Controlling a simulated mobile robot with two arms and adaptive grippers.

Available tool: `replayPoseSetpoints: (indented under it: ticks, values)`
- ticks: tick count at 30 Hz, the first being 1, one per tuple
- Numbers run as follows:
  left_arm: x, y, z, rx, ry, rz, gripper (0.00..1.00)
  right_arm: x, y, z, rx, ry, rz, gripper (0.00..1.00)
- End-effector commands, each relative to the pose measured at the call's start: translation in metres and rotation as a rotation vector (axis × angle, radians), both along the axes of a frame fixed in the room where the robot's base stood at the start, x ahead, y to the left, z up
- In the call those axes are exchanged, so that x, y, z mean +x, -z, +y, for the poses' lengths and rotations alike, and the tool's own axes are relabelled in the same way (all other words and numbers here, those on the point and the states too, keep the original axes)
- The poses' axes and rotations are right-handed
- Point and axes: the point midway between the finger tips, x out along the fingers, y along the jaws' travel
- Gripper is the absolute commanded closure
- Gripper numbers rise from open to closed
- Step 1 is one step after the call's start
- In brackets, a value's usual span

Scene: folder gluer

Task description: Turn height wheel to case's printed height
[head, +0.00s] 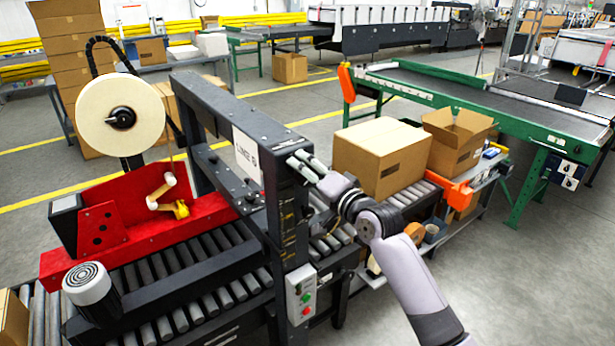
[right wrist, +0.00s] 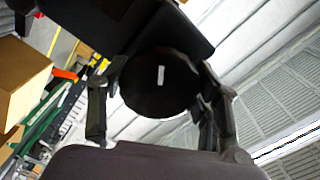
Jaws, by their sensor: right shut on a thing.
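The height wheel (right wrist: 150,92) is a black round knob with a short white mark, seen face-on in the right wrist view. The mark stands nearly upright there. My right gripper (right wrist: 158,100) has its fingers on either side of the wheel and is shut on it. In the head view my right gripper (head: 306,166) is at the near end of the machine's dark top beam (head: 235,112), and the wheel cannot be made out. A closed cardboard case (head: 381,155) sits on the rollers to the right of the machine; its print is too small to read. My left gripper is not in view.
A control box with green and red buttons (head: 301,293) is on the near post, below my right gripper. A tape roll (head: 120,116) and red tape head (head: 120,225) are at left. Floor at lower right is clear.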

Motion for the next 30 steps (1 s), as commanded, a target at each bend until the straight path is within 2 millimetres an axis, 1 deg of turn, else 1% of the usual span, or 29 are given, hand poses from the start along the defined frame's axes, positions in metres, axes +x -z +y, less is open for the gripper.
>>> replayPoseSetpoints:
  ticks: [1,4,18,30]
  values:
    - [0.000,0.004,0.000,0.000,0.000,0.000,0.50,0.000,0.005,0.000,-0.042,0.000,-0.024,0.70]
    - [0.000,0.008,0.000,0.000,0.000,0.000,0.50,0.000,0.005,0.000,-0.118,-0.001,-0.078,0.70]
    - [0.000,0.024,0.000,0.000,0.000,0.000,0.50,0.000,0.006,-0.001,-0.481,-0.002,-0.340,0.70]
    - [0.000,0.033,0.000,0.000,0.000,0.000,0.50,0.001,0.005,-0.001,-0.779,-0.003,-0.556,0.70]
